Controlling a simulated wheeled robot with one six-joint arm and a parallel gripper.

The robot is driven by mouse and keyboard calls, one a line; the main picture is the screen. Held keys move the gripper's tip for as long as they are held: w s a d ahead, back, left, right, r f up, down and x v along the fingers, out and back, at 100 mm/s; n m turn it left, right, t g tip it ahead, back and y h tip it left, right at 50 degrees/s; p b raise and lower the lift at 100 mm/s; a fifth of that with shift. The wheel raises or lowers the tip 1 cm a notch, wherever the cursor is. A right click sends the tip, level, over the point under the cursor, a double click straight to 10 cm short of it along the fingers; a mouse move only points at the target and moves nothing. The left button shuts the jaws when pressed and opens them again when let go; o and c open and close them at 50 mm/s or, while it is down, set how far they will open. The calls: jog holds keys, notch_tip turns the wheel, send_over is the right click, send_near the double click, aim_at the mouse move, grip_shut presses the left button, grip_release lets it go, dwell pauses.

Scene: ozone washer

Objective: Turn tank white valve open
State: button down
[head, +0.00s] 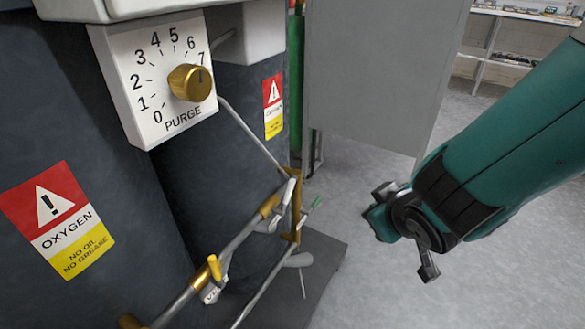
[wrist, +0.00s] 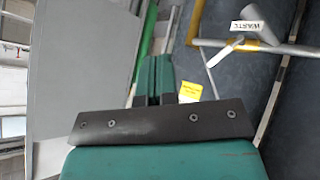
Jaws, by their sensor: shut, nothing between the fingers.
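Brass and grey pipes with several small valves run beside the dark tanks in the head view. In the wrist view a white lever (wrist: 224,52) sits on a pipe by a white tag reading WASTE (wrist: 248,25). I cannot tell which valve is the tank white valve. My gripper (wrist: 154,60) is shut and empty, left of that lever and apart from it. In the head view my gripper (head: 380,222) is right of the pipework.
A white purge panel (head: 130,75) with a gold knob (head: 190,83) is at upper left. Dark tanks (head: 30,130) stand at left. A grey cabinet (head: 375,65) stands behind. The floor (head: 350,290) around my gripper looks clear.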

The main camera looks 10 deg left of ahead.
aim_at(291, 195)
jog(key=s+a+n+t+y+p, duration=0.1)
jog(key=s+a+n+y+p, duration=0.1)
jog(key=a+n+y+p, duration=0.25)
jog(key=s+a+n+y+p, duration=0.1)
jog(key=s+a+n+y, duration=0.15)
jog(key=a+n, duration=0.45)
jog(key=shift+m, duration=0.35)
jog(key=shift+w+d+p+x, duration=0.35)
jog(key=shift+p+x, duration=0.75)
jog(key=shift+x, duration=1.15)
jog(key=shift+w+d+p+x, duration=0.35)
jog(key=shift+p+x, duration=0.7)
jog(key=shift+x, duration=1.2)
jog(key=shift+w+d+p+x, duration=0.3)
jog(key=shift+p+x, duration=0.8)
jog(key=shift+x, duration=1.15)
